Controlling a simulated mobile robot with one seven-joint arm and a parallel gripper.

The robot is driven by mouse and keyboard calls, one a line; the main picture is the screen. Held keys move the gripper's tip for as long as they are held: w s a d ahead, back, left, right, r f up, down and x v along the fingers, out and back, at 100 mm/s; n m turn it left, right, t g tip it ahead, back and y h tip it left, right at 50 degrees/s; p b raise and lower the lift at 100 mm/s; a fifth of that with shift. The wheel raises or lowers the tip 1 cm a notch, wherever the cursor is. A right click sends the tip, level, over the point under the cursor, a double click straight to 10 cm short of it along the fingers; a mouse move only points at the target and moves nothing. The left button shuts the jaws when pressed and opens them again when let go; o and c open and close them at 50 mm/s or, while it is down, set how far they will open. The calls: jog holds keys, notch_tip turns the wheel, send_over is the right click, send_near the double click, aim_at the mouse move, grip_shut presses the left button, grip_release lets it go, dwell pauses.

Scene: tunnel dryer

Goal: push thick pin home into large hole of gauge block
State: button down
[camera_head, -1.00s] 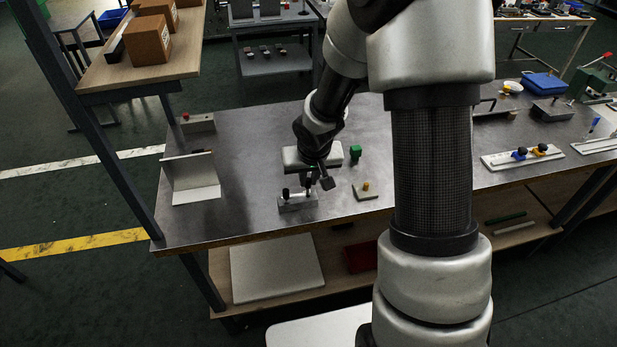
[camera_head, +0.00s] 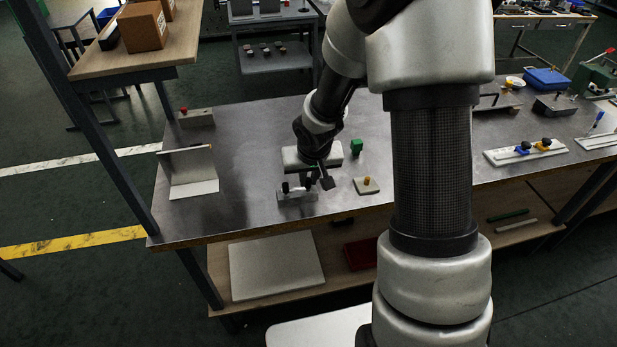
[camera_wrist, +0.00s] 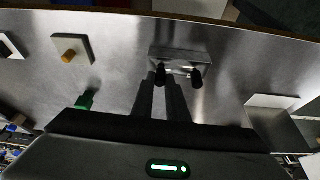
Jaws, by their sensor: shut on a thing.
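The grey gauge block (camera_head: 297,196) lies on the metal bench near its front edge; it also shows in the wrist view (camera_wrist: 182,54). Two black-headed pins show at it in the wrist view. My gripper (camera_wrist: 162,78) is over the block, its two fingers closed around the left one, which I take as the thick pin (camera_wrist: 161,70). The other black pin (camera_wrist: 196,77) stands free to the right, and shows at the block's left end in the head view (camera_head: 285,187). The held pin's lower part and the hole are hidden, so its depth cannot be told.
A small plate with an orange peg (camera_head: 367,185) and a green block (camera_head: 357,147) lie right of the gauge block. An angled grey plate (camera_head: 192,178) stands at the bench's left. The bench between it and the gauge block is clear.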

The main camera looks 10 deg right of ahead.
jog(key=shift+f, duration=0.2)
jog(key=c, duration=1.7)
grip_release()
jog(key=shift+o, duration=0.2)
jog(key=shift+r, duration=0.1)
jog(key=p+v, duration=0.5)
jog(key=v, duration=1.2)
jog(key=shift+r, duration=0.25)
